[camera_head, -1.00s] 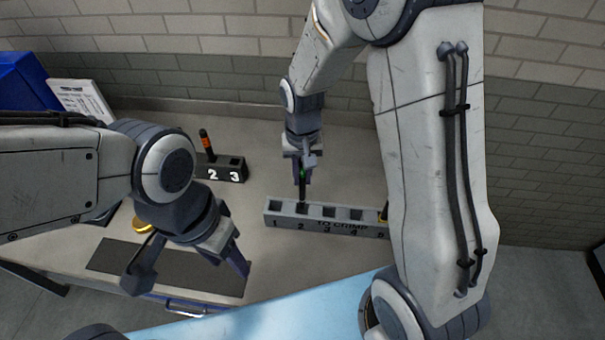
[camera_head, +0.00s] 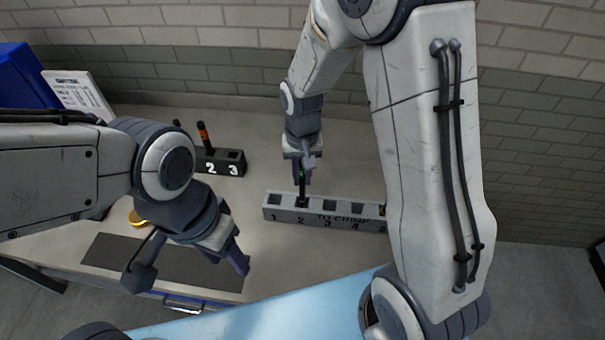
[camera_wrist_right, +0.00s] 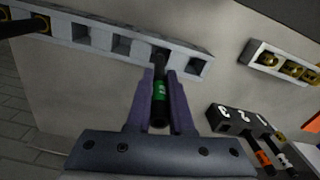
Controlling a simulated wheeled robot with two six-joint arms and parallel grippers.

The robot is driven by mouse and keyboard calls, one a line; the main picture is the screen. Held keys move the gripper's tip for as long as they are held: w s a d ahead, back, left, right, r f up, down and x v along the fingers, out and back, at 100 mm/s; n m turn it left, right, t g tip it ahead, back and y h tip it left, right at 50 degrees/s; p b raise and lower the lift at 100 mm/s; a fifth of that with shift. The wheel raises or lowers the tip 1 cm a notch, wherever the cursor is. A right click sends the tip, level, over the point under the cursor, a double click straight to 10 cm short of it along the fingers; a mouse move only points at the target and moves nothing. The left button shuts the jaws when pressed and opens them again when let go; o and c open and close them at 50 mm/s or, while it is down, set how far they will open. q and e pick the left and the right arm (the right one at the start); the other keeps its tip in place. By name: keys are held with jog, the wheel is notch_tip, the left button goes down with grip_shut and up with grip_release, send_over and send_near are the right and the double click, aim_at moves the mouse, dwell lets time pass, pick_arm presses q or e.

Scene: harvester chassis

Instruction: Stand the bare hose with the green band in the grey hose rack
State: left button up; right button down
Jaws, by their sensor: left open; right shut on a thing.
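The hose with the green band (camera_head: 303,174) is black and stands about upright over the grey hose rack (camera_head: 286,221), marked "TO CRIMP". My right gripper (camera_head: 303,181) is shut on it; its green band shows between the fingers in the right wrist view (camera_wrist_right: 160,90). The hose's lower end is at slot 2 and appears to be inside its mouth; the depth is hidden. Slots 1, 3 and 4 look empty. My left gripper (camera_head: 239,261) is open and empty, over the table's front left, well away from the rack.
A black numbered block (camera_head: 228,164) holds dark hoses, one with an orange band (camera_head: 203,134). A yellow-banded hose (camera_wrist_right: 41,22) occupies the rack's far slot. A pale rack of brass fittings (camera_wrist_right: 270,57) shows in the wrist view. A dark mat (camera_head: 105,252) lies front left.

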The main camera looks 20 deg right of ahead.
jog(key=shift+f+b, duration=1.4)
jog(key=shift+f, duration=0.65)
jog(key=c, duration=0.7)
grip_release()
jog(key=shift+r, duration=0.1)
notch_tip(320, 180, up, 10)
jog(key=shift+r+b, duration=0.2)
jog(key=shift+b, duration=0.5)
